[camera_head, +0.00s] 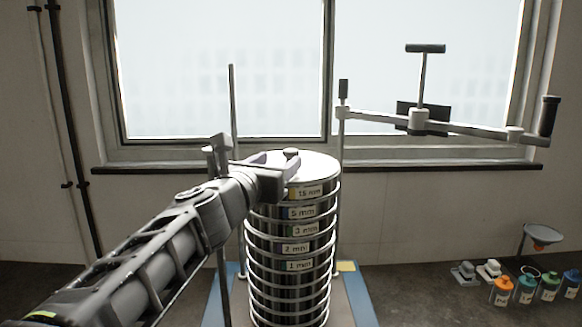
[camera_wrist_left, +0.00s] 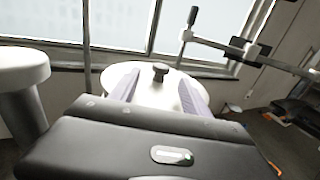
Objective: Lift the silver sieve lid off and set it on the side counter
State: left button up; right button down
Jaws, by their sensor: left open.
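The silver sieve lid (camera_head: 317,166) sits on top of the tall sieve stack (camera_head: 302,240) and has a dark knob (camera_head: 291,152) in its middle. My left gripper (camera_head: 280,163) comes in from the left at the height of the lid, open. In the left wrist view, the gripper's two fingers (camera_wrist_left: 160,86) reach over the lid (camera_wrist_left: 113,73), one on either side of the knob (camera_wrist_left: 160,70). I cannot tell whether they touch the knob. My right gripper is not in view.
A clamp bar with handles (camera_head: 470,128) is swung out to the right of the stack. Upright rods (camera_head: 232,110) flank the stack. On the right counter (camera_head: 420,300) are several colored bottles (camera_head: 525,289), a funnel (camera_head: 542,233) and small grey items (camera_head: 465,272); its left part is bare.

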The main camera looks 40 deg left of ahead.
aim_at(288, 153)
pick_arm(q)
jog(key=x, duration=0.5)
jog(key=shift+w+r, duration=0.15)
jog(key=shift+d, duration=0.1)
dwell(0.5)
grip_shut()
dwell(0.4)
